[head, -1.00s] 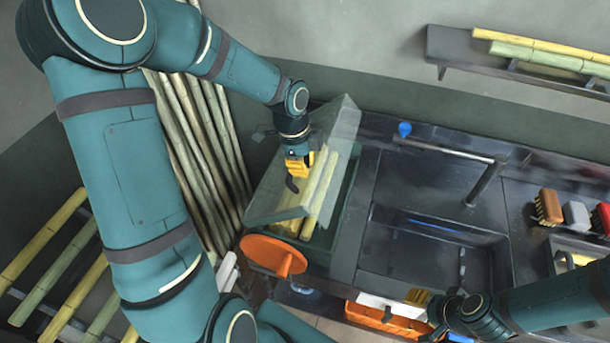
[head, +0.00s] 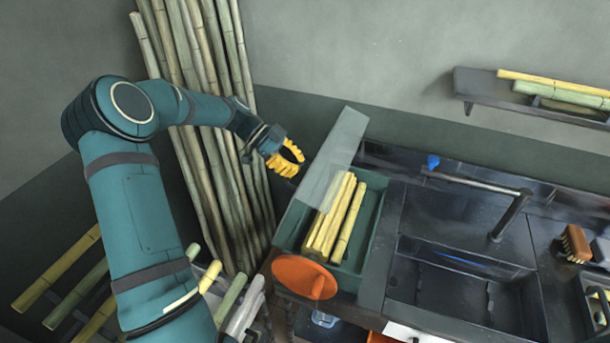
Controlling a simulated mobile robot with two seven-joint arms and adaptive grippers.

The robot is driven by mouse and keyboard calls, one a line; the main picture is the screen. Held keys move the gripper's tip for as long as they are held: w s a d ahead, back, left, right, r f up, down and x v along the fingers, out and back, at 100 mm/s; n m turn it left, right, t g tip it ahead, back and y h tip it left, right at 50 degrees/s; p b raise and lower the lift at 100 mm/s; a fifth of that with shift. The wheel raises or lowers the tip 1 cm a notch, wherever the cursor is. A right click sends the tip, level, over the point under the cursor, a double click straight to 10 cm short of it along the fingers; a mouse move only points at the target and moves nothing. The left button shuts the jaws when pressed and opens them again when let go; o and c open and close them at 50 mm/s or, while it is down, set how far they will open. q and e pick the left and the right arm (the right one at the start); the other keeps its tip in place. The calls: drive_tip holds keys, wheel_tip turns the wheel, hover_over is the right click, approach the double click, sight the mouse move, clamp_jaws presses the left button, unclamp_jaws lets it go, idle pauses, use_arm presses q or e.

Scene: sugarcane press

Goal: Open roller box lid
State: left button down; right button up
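The roller box (head: 369,228) is a green open-topped box left of the sink, with several yellow cane pieces (head: 337,215) lying inside. Its see-through lid (head: 338,155) is tilted up steeply on the box's left side, leaving the right part of the box uncovered. My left gripper (head: 287,160), with yellow fingers, is in the air just left of the lid. A small gap seems to separate them, and its fingers look spread with nothing between them. My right gripper is out of the picture.
An orange disc (head: 304,277) sits at the box's front. A sink (head: 462,280) with a tap (head: 480,185) is to the right. Tall cane poles (head: 205,130) lean on the wall behind my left arm. A shelf (head: 480,90) holds more cane.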

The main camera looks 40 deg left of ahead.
use_arm(q)
drive_tip(key=shift+s+a+f, duration=0.15)
drive_tip(key=shift+a, duration=0.5)
drive_tip(key=shift+s+a+f, duration=0.15)
drive_tip(key=shift+a, duration=0.45)
drive_tip(key=shift+w+r, duration=0.1)
